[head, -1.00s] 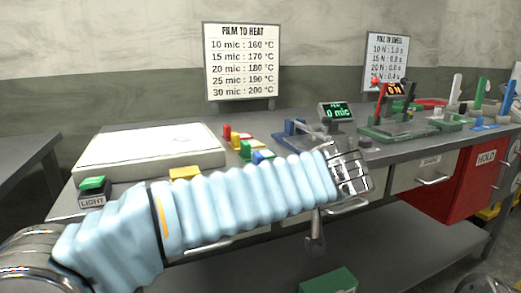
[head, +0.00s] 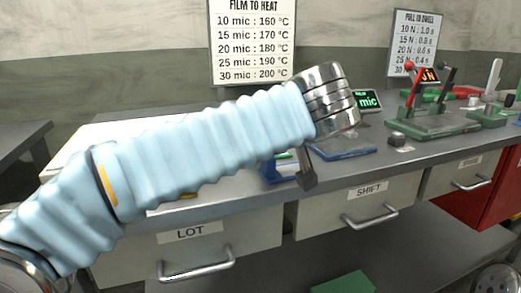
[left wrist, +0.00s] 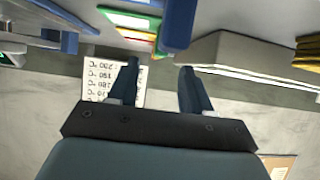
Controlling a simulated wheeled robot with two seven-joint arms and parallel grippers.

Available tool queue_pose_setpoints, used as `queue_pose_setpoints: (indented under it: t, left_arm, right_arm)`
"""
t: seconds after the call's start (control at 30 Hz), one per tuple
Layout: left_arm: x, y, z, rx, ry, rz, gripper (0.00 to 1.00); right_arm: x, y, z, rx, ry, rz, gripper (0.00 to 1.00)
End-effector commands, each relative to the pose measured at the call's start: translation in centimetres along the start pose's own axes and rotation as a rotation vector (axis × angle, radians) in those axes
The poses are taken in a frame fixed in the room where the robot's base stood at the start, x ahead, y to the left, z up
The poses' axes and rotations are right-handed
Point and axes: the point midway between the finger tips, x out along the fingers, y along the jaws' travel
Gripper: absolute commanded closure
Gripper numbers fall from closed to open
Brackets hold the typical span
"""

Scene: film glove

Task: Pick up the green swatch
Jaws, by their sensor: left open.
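My left arm crosses the head view, and its silver wrist stands above the bench's front edge. A dark part of my left gripper (head: 307,170) hangs below the wrist there; the rest is hidden. In the left wrist view the two dark fingers of the left gripper (left wrist: 160,88) are apart with nothing between them. A green piece (left wrist: 130,20) lies beyond the fingers, next to red and yellow edges; I cannot tell for sure that it is the green swatch. In the head view the arm hides the coloured pieces. My right gripper is not in view.
The bench has drawers marked LOT (head: 195,232) and SHIFT (head: 368,191). A blue-based device (head: 345,153) with a small display stands behind my wrist. A green lever device (head: 435,122) is farther right. A white slab (head: 80,148) lies left, mostly behind my arm.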

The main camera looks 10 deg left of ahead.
Motion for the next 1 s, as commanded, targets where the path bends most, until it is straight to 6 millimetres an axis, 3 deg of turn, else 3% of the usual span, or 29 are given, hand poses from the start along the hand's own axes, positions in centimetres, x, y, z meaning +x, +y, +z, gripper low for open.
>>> queue_pose_setpoints:
  t: [0.17, 0.43, 0.73, 1.0]
  left_arm:
    - [1.5, 0.0, 0.0, 0.002, -0.001, 0.0, 0.51]
    - [5.5, 0.0, 0.1, 0.001, -0.001, -0.001, 0.51]
    - [6.3, 0.0, 0.1, 0.001, -0.001, 0.001, 0.51]
    - [6.2, 0.0, 0.1, 0.001, -0.001, 0.001, 0.91]
  right_arm:
    - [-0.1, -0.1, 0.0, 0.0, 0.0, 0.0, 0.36]
    - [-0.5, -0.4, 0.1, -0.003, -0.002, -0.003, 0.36]
    - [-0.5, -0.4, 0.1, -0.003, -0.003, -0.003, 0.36]
    - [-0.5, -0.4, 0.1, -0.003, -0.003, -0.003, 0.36]
